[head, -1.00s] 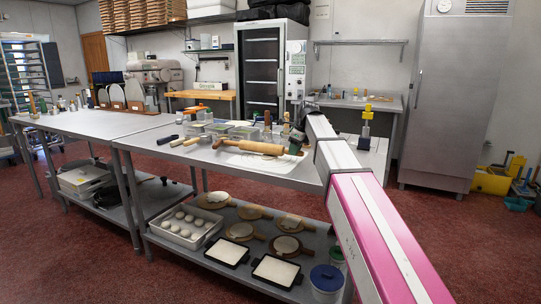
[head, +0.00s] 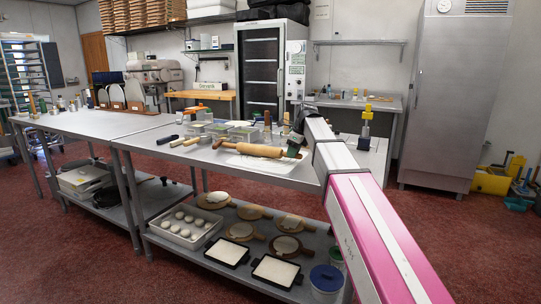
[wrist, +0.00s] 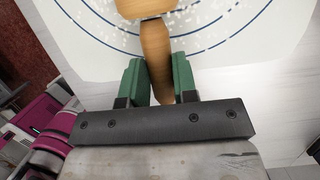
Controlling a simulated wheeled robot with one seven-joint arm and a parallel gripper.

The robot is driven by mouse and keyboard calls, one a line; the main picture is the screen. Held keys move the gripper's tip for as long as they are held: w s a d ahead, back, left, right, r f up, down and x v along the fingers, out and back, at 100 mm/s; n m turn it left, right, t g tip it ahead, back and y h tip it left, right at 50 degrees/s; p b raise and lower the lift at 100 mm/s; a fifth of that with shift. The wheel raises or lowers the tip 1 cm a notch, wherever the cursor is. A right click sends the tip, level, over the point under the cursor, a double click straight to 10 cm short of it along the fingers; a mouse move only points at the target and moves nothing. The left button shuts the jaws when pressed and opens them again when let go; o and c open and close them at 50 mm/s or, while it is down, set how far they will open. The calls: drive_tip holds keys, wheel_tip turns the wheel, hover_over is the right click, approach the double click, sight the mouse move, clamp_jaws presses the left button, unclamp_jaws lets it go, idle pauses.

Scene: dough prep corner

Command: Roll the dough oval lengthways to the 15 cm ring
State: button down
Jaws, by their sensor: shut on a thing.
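A wooden rolling pin (head: 258,150) lies across the white mat (head: 238,162) on the metal table. My gripper (head: 295,148) is at the pin's right end. In the wrist view my gripper (wrist: 160,80) has its green fingers shut on the handle of the rolling pin (wrist: 156,50), one finger on each side. The pin's barrel shows at the top edge of that view. The mat (wrist: 215,85) carries blue rings and white flour specks. I cannot make out the dough oval in either view; the pin and my gripper cover part of the mat.
Several small tubs (head: 240,132) stand behind the mat, with tool handles (head: 185,142) to its left. A yellow-topped bottle (head: 366,123) stands at the right. The lower shelf holds a tray of dough balls (head: 185,224) and several round boards. The table's front edge is close to the mat.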

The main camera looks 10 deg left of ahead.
drive_tip(key=shift+s, duration=0.1)
drive_tip(key=w, duration=0.2)
drive_tip(key=w+d, duration=0.2)
drive_tip(key=w, duration=0.1)
drive_tip(key=shift+w, duration=0.3)
drive_tip(key=shift+s+a, duration=0.1)
drive_tip(key=shift+s, duration=0.15)
drive_tip(key=shift+r, duration=0.1)
drive_tip(key=c, duration=0.8)
unclamp_jaws()
drive_tip(key=shift+v, duration=3)
